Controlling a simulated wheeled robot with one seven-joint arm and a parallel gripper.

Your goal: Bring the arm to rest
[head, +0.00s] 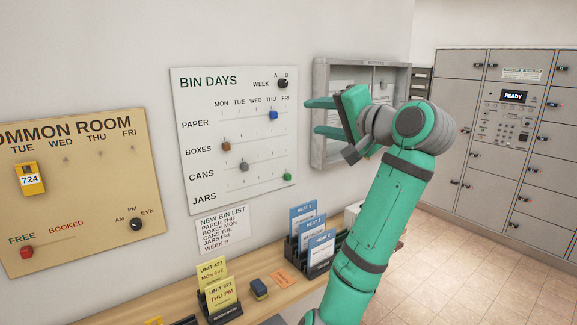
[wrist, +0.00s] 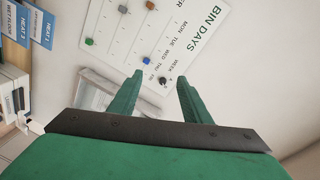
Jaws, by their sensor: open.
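My green arm (head: 387,215) is raised above the shelf at the right of the head view. My gripper (head: 322,117) is open and empty, its two fingers pointing left toward the gap between the bin days board and the grey wall frame. In the wrist view my gripper (wrist: 158,90) shows both fingers apart with nothing between them. The bin days board (head: 235,140) hangs on the wall just left of the fingertips; it also shows in the wrist view (wrist: 185,35). I cannot tell whether the fingertips touch anything, but they appear clear.
A grey wall frame (head: 320,80) sits behind my gripper. The common room board (head: 90,200) is at left. Grey lockers (head: 455,120) stand right; the tiled floor (head: 430,270) is clear.

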